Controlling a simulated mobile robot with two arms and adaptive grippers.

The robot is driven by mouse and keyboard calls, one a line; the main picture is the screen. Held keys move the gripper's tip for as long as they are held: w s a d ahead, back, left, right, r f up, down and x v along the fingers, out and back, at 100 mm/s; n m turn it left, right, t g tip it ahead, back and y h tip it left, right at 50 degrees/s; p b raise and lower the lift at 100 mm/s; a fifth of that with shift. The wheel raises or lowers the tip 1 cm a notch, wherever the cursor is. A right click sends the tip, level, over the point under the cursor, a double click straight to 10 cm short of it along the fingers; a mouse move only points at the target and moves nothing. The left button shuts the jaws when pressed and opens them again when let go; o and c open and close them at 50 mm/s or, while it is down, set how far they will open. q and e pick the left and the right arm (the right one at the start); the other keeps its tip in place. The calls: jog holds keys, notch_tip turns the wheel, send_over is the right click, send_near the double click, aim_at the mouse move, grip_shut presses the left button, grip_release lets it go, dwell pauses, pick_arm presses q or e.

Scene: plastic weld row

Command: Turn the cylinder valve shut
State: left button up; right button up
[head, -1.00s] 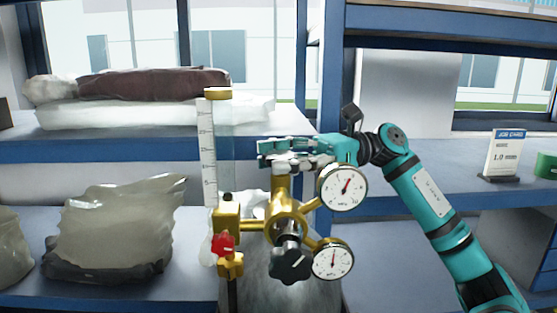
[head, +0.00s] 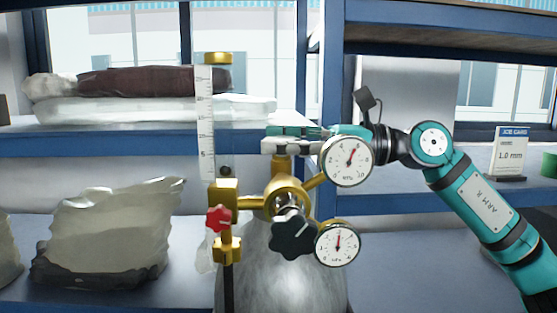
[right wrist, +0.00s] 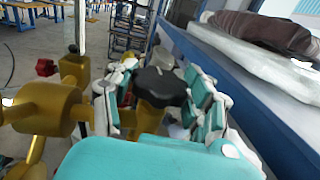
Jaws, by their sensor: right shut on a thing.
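A gold regulator (head: 288,198) with two white dial gauges stands on the grey cylinder (head: 285,272). The upper gauge (head: 347,160) and the lower gauge (head: 337,244) face me. A large black knob (head: 291,237) is on the regulator's front and a small red knob (head: 219,219) at its left. My right gripper (head: 284,140) is at the top of the gold valve post (head: 283,168). In the right wrist view, its fingers are shut around the dark cylinder valve handwheel (right wrist: 160,86), which they hide in the head view. My left gripper is out of view.
A clear flow tube with a scale (head: 205,125) rises just left of the gripper. Blue shelving (head: 110,147) behind carries wrapped bundles and translucent bags (head: 110,232). A job card (head: 509,152) stands on the right shelf.

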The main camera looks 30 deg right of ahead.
jog(key=shift+f+m+t+h, duration=0.1)
jog(key=shift+m+t+h, duration=0.6)
jog(key=shift+h, duration=0.1)
jog(key=shift+s+r+m+t+h, duration=0.1)
jog(key=shift+r+m+t+h, duration=0.15)
jog(key=shift+t+h, duration=0.2)
jog(key=shift+f+m+t+h, duration=0.2)
jog(key=shift+m+t+h, duration=0.15)
jog(key=shift+m, duration=0.1)
jog(key=shift+m+t+h, duration=0.3)
jog(key=shift+m+h, duration=0.1)
jog(key=shift+h, duration=0.1)
jog(key=o, duration=1.2)
jog(key=shift+d, duration=0.1)
